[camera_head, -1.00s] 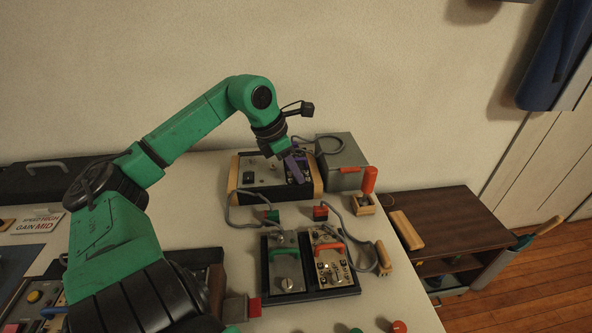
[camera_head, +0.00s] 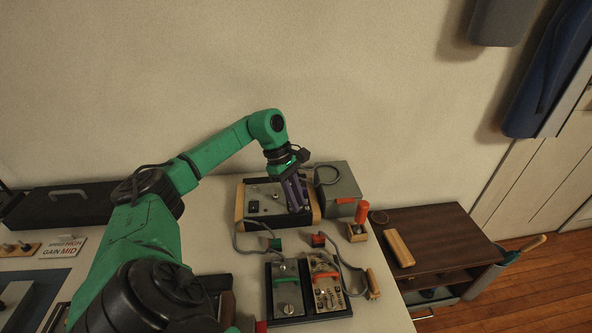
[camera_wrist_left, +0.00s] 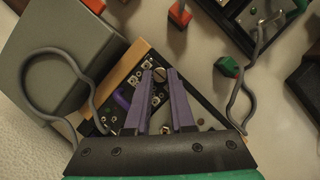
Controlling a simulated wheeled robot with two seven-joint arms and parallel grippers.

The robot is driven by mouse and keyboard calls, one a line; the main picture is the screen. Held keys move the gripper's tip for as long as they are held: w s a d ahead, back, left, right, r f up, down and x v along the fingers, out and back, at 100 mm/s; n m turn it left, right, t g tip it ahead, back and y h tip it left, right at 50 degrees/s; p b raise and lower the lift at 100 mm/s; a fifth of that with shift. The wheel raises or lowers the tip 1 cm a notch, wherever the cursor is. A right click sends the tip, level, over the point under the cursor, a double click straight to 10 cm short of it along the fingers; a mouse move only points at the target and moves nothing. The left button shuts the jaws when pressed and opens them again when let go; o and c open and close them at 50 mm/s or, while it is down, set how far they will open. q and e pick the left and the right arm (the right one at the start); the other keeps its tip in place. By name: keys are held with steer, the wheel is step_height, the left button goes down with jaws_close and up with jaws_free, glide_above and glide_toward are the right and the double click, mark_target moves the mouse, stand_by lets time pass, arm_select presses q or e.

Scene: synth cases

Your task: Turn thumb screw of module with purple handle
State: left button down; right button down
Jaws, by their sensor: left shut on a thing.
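My left gripper (camera_head: 297,209) reaches down over the right part of the wood-ended case (camera_head: 240,203) at the back of the table. In the left wrist view its two purple fingers (camera_wrist_left: 160,78) are closed on the round slotted thumb screw (camera_wrist_left: 159,74) at the edge of a dark module panel. The module's purple handle (camera_wrist_left: 121,98) shows just left of the fingers, partly hidden by them. In the head view the fingers hide the screw, and I cannot make out the handle. My right gripper is not in view.
A grey box (camera_head: 341,186) stands close right of the case, with a grey cable looping near it. In front are modules with a green handle (camera_head: 286,280) and an orange handle (camera_head: 325,275). A red peg (camera_head: 361,211) stands in a wooden holder.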

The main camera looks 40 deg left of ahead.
arm_select(q)
steer(key=m+g, duration=0.1)
steer(key=m, duration=0.3)
steer(key=m+g, duration=0.1)
steer(key=m, duration=0.1)
steer(key=shift+w+g, duration=0.3)
steer(key=shift+w, duration=0.05)
steer(key=m+g+y, duration=0.1)
steer(key=m, duration=0.2)
steer(key=m+y, duration=0.1)
steer(key=m, duration=0.2)
steer(key=shift+w+d+m+g, duration=0.2)
steer(key=shift+m+g, duration=0.1)
steer(key=shift+g, duration=0.1)
steer(key=c, duration=0.8)
jaws_free()
steer(key=shift+s, duration=0.1)
steer(key=shift+o, duration=0.2)
